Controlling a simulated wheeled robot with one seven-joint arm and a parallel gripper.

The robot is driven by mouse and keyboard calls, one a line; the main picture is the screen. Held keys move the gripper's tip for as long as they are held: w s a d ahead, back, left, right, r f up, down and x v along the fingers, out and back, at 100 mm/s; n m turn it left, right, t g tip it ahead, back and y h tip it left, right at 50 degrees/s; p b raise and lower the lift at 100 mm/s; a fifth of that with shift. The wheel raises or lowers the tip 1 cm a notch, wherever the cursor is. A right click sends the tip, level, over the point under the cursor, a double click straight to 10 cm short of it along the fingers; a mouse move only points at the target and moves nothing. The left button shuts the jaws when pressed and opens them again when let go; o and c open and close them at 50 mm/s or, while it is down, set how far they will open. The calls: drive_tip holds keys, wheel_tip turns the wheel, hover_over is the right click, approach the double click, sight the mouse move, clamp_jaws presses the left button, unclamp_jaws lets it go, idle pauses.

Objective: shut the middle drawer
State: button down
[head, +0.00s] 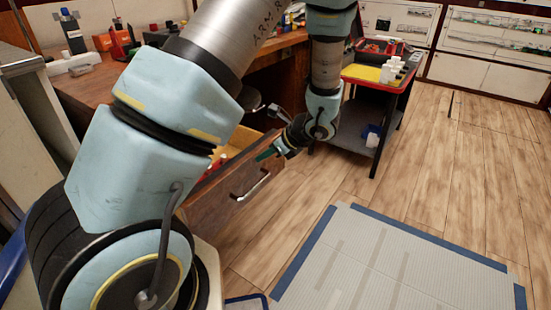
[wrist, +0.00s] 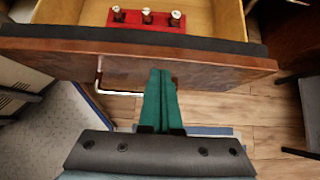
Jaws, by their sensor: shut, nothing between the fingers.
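A wooden drawer (head: 228,190) with a metal bar handle (head: 252,186) stands open from the brown desk. Its front also shows in the wrist view (wrist: 225,72), with the handle (wrist: 110,91) at left. The light wooden inside holds a red block (wrist: 147,20) with three small pieces on it. I cannot tell the drawer's level, as my arm hides much of the desk. My gripper (head: 264,154) is shut and empty at the drawer front's right end. In the wrist view its green fingertips (wrist: 160,72) overlap the front, right of the handle; I cannot tell whether they touch.
A black cart (head: 372,120) with a yellow top surface and white bottles stands behind my gripper at right. Tools and bottles lie on the desktop (head: 100,88). A grey mat with blue edges (head: 390,265) lies on the floor at front right. Wooden floor is clear at right.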

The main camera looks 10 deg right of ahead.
drive_tip(key=shift+w+a, duration=0.3)
drive_tip(key=w+a+b, duration=0.1)
drive_tip(key=w+a, duration=1.5)
drive_tip(key=w, duration=0.1)
drive_tip(key=shift+s+d, duration=0.15)
